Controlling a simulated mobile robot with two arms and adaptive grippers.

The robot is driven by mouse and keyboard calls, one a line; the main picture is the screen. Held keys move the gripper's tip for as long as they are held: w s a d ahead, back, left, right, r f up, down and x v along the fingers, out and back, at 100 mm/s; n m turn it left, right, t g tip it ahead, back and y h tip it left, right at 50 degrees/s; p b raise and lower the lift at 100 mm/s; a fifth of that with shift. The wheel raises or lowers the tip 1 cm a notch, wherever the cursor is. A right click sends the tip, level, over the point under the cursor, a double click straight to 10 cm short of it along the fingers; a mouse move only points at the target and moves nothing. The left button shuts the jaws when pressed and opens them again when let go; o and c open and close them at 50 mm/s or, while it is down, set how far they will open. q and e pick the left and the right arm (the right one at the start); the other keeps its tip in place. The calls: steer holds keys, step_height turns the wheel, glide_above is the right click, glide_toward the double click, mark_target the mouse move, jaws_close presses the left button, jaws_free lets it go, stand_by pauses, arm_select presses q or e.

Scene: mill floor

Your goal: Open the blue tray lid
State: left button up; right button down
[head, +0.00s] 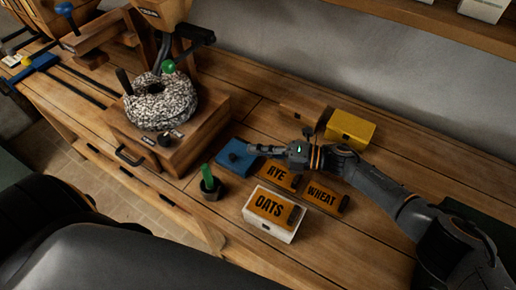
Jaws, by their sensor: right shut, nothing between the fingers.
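The blue tray lid (236,163) lies on the wooden bench, right of the grain mill, with a small dark knob on top. It looks closed, but I cannot see any tray beneath it clearly. My right gripper (252,149) reaches in from the right, low over the bench. Its fingers are shut and empty, with the tips at the upper right edge of the blue lid. I cannot tell whether they touch it. My left gripper is out of view.
Wooden plates marked RYE (277,179) and WHEAT (325,195) lie below my right forearm. A white box (270,228) carries an OATS plate. A dark pot (211,190) with a green stick stands nearer. A yellow box (349,135) and a wooden block (302,117) are behind.

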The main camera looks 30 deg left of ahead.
stand_by(0.5)
steer(key=v, duration=1.2)
steer(key=shift+f, duration=0.1)
